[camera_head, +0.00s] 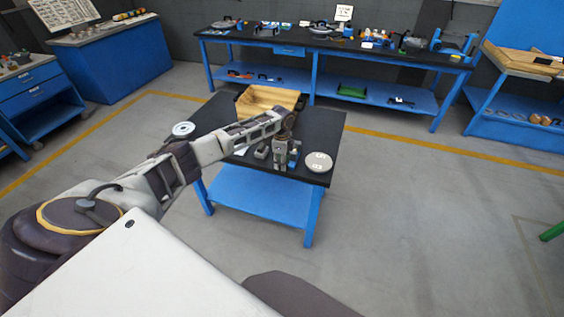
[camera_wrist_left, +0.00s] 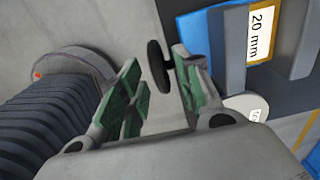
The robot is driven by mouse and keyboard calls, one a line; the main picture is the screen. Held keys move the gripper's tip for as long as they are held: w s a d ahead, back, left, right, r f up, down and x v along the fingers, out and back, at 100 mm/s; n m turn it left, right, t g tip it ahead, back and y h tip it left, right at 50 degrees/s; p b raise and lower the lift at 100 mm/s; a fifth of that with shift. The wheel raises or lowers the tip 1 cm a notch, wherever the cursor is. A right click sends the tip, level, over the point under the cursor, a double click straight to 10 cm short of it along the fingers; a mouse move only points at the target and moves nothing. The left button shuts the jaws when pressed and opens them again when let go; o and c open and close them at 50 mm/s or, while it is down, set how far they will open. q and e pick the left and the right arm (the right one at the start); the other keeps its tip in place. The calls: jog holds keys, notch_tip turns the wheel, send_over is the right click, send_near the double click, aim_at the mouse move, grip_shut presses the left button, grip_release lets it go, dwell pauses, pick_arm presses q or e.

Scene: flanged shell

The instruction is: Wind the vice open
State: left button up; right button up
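The vice (camera_wrist_left: 228,45) is partly in the left wrist view, at the upper right, with blue and grey blocks and a "20 mm" label. In the head view its blue part (camera_head: 294,158) shows beside my left gripper (camera_head: 281,164), which hides some of it. A dark round disc (camera_wrist_left: 159,66), perhaps the vice's handle, lies edge-on near the gap between the fingertips. My left gripper (camera_wrist_left: 160,92) is open, with green pads apart; I see no clear grip on the disc. My right gripper is in neither view.
The black-topped table (camera_head: 325,128) also holds an open wooden box (camera_head: 268,100), a pale labelled disc (camera_head: 318,161) right of the gripper, and a round silver item (camera_head: 183,129) at the left. A long workbench (camera_head: 380,55) stands behind; floor is free at the right.

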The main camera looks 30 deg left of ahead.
pick_arm(q)
jog(key=shift+c, duration=0.3)
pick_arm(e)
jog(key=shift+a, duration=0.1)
pick_arm(q)
grip_shut()
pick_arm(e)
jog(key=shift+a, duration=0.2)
pick_arm(q)
jog(key=shift+d, duration=0.1)
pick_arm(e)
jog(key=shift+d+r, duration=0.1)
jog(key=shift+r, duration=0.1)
